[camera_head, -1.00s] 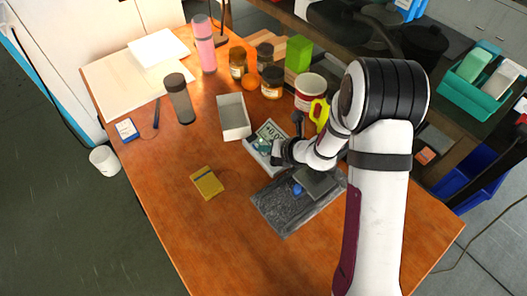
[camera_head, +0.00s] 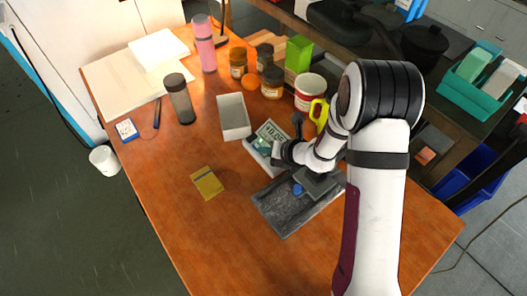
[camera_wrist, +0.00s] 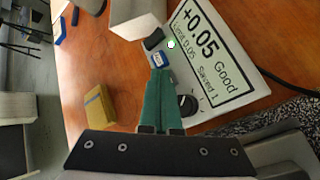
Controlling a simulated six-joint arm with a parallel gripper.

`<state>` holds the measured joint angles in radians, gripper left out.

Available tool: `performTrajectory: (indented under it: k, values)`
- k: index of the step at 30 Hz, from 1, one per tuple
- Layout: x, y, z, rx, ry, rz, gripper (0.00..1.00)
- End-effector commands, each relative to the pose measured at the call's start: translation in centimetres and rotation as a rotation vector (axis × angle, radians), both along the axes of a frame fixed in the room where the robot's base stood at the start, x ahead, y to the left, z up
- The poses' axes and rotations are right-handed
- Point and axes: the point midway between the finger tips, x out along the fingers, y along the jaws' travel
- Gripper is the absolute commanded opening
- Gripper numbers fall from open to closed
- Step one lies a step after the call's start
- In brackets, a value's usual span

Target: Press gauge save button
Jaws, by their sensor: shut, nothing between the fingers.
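The gauge (camera_wrist: 215,50) is a pale box, and its screen reads "+0.05 Good", "Limit 0.05" and "Saved 1". In the head view the gauge (camera_head: 252,147) is partly hidden by my wrist. My gripper (camera_wrist: 160,72) is shut and empty, with green fingertips right at the blue button. I cannot tell whether they touch it.
A dark slab (camera_head: 277,217) lies in front of the gauge, and a white open box (camera_head: 235,132) stands behind it. A red-and-white tin (camera_head: 309,88), a yellow item (camera_head: 319,113) and several jars stand at the back. A yellow pad (camera_head: 207,183) lies left, with bare table around it.

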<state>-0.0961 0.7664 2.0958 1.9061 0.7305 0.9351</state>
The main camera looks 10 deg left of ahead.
Motion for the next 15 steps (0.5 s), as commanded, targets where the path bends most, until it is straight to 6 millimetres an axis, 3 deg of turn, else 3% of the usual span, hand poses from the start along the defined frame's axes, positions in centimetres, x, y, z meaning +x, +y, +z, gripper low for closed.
performTrajectory:
  k: [15]
  values:
    - [0.0,0.0,1.6,0.000,0.001,0.001,0.00]
